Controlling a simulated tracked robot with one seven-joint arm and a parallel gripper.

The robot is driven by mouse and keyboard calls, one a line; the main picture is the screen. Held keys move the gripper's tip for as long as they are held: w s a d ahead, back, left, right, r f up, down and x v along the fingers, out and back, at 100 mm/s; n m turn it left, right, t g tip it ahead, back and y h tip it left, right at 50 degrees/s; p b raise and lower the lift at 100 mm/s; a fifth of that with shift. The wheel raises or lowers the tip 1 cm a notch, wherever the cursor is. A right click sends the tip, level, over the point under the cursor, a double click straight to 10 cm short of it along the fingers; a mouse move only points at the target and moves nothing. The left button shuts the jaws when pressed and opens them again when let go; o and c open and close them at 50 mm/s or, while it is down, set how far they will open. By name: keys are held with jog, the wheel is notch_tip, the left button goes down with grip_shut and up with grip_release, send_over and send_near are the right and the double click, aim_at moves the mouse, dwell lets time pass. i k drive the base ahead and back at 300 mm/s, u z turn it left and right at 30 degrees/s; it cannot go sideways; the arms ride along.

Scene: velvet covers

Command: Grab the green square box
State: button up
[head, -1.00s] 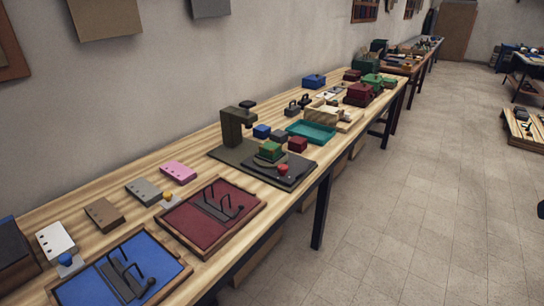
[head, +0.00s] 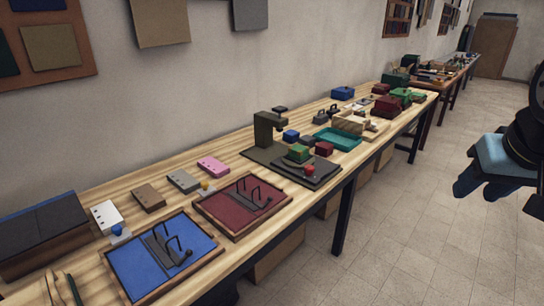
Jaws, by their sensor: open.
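More green boxes stand further along: a bright green one (head: 401,93) by dark red boxes and a dark green one (head: 395,77) behind. I cannot tell which is the task's box. My gripper (head: 482,188), blue-grey and dark, hangs at the right edge, over the floor side of the table. It is open, with nothing seen between its fingers, and well apart from every box.
Blue (head: 165,255) and dark red (head: 241,205) framed trays with wire handles lie at the near end. A teal tray (head: 338,139), a red knob (head: 310,170) and small blue and red boxes are around the stand. The floor (head: 400,240) to the right is clear.

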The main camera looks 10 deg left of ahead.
aim_at(298, 152)
jog(key=u, duration=0.35)
jog(key=i, duration=1)
jog(key=z, duration=0.1)
